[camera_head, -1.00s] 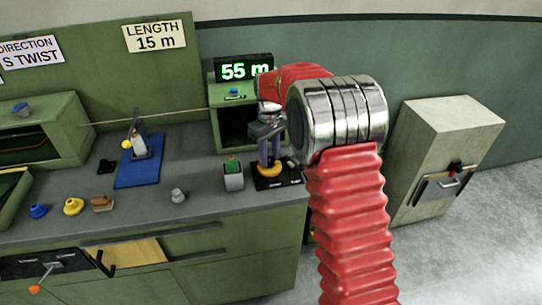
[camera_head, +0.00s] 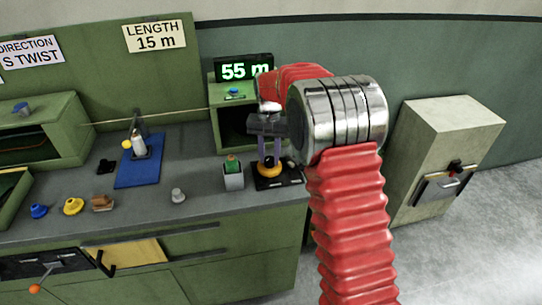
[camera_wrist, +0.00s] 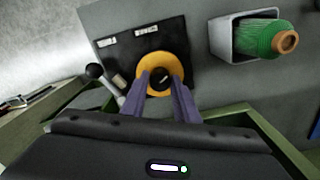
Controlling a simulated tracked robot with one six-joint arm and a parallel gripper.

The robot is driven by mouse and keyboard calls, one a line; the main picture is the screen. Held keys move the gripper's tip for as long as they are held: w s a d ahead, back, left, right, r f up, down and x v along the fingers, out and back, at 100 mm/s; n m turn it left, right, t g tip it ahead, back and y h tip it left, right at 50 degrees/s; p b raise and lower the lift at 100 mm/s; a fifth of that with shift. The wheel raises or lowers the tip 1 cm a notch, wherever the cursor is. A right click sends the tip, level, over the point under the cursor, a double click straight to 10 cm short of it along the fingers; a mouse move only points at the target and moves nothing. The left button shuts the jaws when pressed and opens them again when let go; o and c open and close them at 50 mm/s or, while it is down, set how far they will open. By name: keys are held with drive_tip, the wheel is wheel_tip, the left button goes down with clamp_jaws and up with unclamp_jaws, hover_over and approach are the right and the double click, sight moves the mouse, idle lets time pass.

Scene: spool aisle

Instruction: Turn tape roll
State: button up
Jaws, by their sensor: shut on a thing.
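The tape roll (camera_wrist: 174,61), a yellow-orange ring with a dark centre, sits on a black plate (camera_wrist: 118,57) with small white labels. It also shows in the head view (camera_head: 266,172), near the counter's right end. In the head view my gripper (camera_head: 269,160) stands roughly upright over the plate. The fingers hide part of the ring.
Beside the plate stands a grey cup (camera_head: 233,181) holding a green spool (camera_wrist: 262,39). A dark ball-topped lever (camera_wrist: 95,72) is close to my fingers. A green box (camera_head: 226,102) with a "55 m" display (camera_head: 245,68) stands behind. A blue mat (camera_head: 139,172) lies left.

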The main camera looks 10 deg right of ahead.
sight(269, 158)
drive_tip(key=m, duration=0.3)
drive_tip(key=shift+w+m, duration=0.1)
drive_tip(key=shift+m, duration=2.3)
drive_tip(key=o, duration=1.1)
drive_tip(key=shift+c, duration=0.2)
drive_tip(key=shift+r, duration=0.1)
wheel_tip(269, 158, up, 14)
drive_tip(key=shift+f, duration=0.25)
